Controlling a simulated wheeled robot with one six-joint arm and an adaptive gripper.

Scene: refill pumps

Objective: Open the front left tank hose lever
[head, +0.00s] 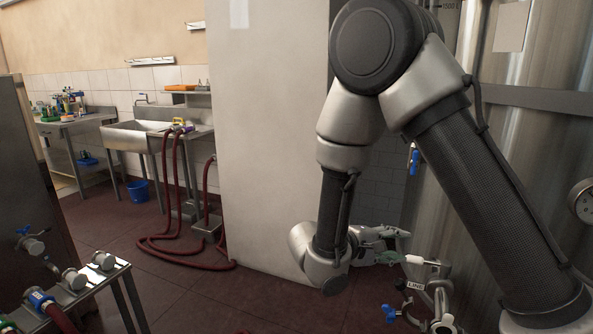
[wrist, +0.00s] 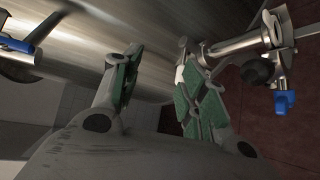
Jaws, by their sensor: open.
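My gripper (head: 408,247) is open beside the lower part of the steel tank (head: 437,140), near the pipe fittings at the bottom right of the head view. In the wrist view its two green-padded fingers are apart, with nothing seen between them (wrist: 160,62). A blue lever (wrist: 283,102) hangs from a steel pipe valve right of the fingers in the wrist view. Another blue lever (wrist: 17,44) is at the left edge there. In the head view a blue lever (head: 390,313) is low, below my gripper, and another (head: 414,160) is higher up. I cannot tell which is the task's lever.
A "LINE" label (head: 415,286) hangs by the pipe fittings. A pale wall (head: 265,130) stands left of my arm. A steel rack with valves (head: 75,278) is at front left. The middle floor is clear.

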